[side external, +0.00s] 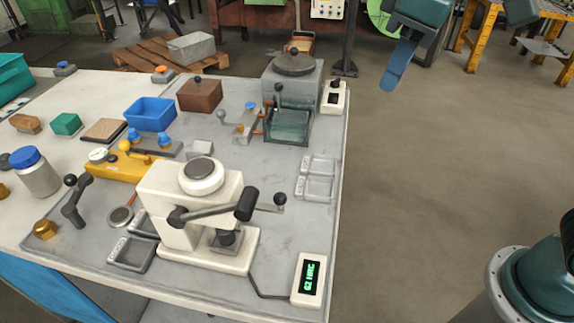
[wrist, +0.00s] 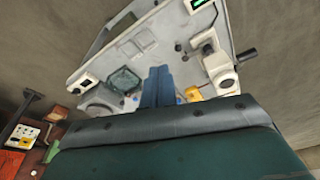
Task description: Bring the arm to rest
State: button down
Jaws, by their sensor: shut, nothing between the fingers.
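My gripper (side external: 389,85) hangs in the air at the upper right of the side external view, beyond the table's right edge. Its blue fingers point down and slightly left, are together and hold nothing. They also show in the wrist view (wrist: 158,72), side by side at the centre. In that view, the table top (wrist: 97,45) lies beyond the fingers, well apart from them. My gripper touches nothing that I can see.
On the table stand a white press (side external: 170,185), a display box (side external: 309,280), a grey furnace-like block (side external: 270,85) with a round lid, and a blue bin (side external: 150,113). Open floor (side external: 430,180) lies right of the table. A yellow stand (side external: 480,40) is behind.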

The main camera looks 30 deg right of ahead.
jog(key=s+d+f+m+t, duration=0.1)
jog(key=s+d+f+m, duration=0.1)
jog(key=s+d, duration=0.3)
jog(key=s+d+f+m+t+h, duration=0.1)
jog(key=s+d+f, duration=0.4)
jog(key=d, duration=0.5)
jog(key=shift+s+d+f+m+t, duration=0.3)
jog(key=shift+s+m+t, duration=0.45)
jog(key=shift+m, duration=0.25)
